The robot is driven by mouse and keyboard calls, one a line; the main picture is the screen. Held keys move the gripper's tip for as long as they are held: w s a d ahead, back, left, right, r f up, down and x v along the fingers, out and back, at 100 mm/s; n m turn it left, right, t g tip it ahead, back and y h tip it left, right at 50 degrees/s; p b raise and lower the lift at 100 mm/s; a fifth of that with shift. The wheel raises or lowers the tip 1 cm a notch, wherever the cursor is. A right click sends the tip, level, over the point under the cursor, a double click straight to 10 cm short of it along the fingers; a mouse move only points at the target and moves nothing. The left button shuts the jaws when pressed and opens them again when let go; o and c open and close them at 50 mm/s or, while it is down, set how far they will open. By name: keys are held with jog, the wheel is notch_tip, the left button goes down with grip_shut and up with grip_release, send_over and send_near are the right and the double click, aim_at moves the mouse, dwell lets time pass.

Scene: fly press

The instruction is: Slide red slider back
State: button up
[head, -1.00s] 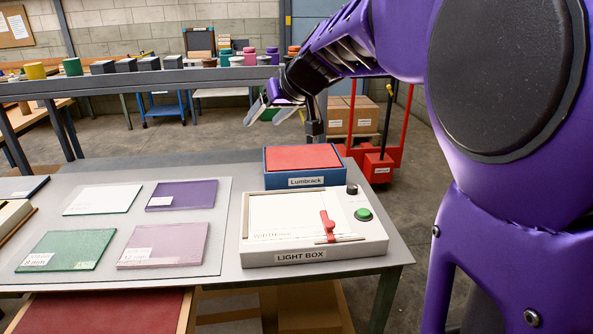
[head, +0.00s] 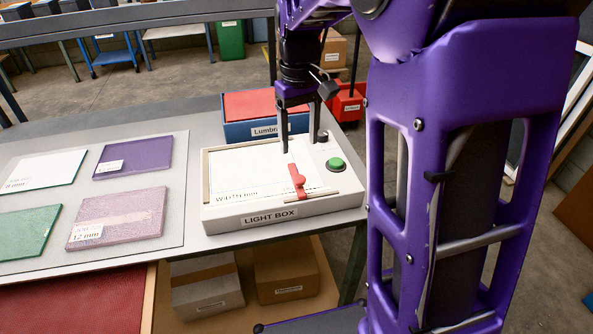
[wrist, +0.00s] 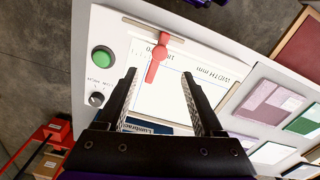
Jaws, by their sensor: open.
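The red slider (head: 297,180) sits on the light box (head: 228,216), toward the right of its white face and near its front edge. It also shows in the wrist view (wrist: 157,58), beyond my fingertips. My gripper (head: 299,144) points down above the back part of the light box, behind the slider. In the wrist view its two fingers (wrist: 159,76) are wide apart with nothing between them that I can see held. The slider looks apart from both fingers.
A green button (head: 335,164) and a black knob (wrist: 96,99) are at the light box's right side. A blue box with a red top (head: 250,108) stands just behind. Glass sample plates (head: 133,157) lie on the left of the table.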

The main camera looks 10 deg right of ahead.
aim_at(299, 177)
notch_tip(299, 177, down, 10)
jog(key=shift+f+b, duration=0.1)
jog(key=shift+b, duration=0.6)
grip_shut()
jog(key=shift+d, duration=0.1)
dwell(0.9)
